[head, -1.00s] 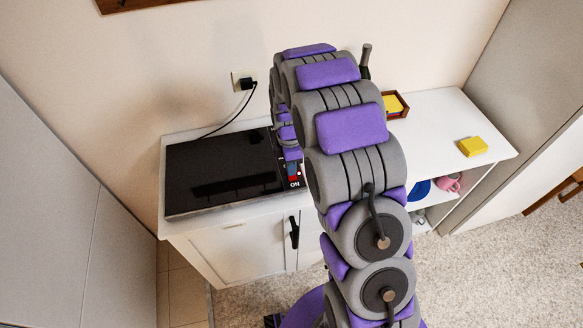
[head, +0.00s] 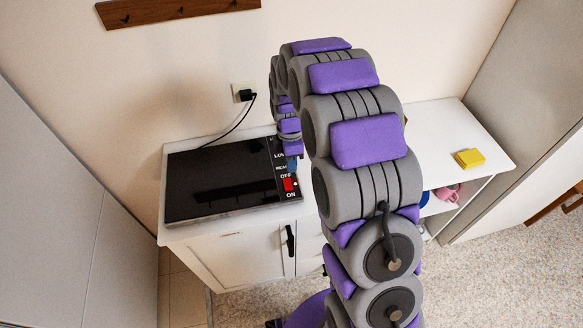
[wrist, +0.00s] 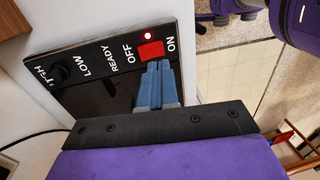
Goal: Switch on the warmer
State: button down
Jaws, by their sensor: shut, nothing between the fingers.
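The warmer (head: 220,182) is a black glass plate with a control strip, on top of the white hutch. Its red switch (head: 291,185) sits between the OFF and ON labels; it also shows in the wrist view (wrist: 151,50). A small red light (wrist: 148,36) glows beside the switch. I cannot tell which way the switch is tilted. My gripper (wrist: 154,66) has blue fingers, shut together and empty, with the tips just short of the switch in the picture; contact is unclear. In the head view the gripper (head: 292,165) is partly hidden behind my arm.
A black cord runs from the warmer to a wall plug (head: 245,95). A yellow block (head: 469,158) lies on the right worktop, and a pink mug (head: 447,194) stands on the shelf below it.

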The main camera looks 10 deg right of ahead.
jog(key=s+a+r+m+p, duration=0.1)
jog(key=s+r+m, duration=0.15)
jog(key=r, duration=0.25)
jog(key=s+a+r+m, duration=0.1)
jog(key=s+r, duration=0.3)
jog(key=r, duration=0.2)
jog(key=s+d+r+m, duration=0.1)
jog(key=s+m, duration=0.6)
jog(key=s, duration=0.7)
jog(key=s+d+r+m, duration=0.1)
jog(key=s+r+m, duration=0.3)
jog(key=s, duration=1)
jog(key=m, duration=0.3)
jog(key=shift+s+d+r, duration=0.3)
jog(key=shift+s+r, duration=0.05)
jog(key=shift+a+m, duration=0.25)
jog(key=shift+a, duration=0.05)
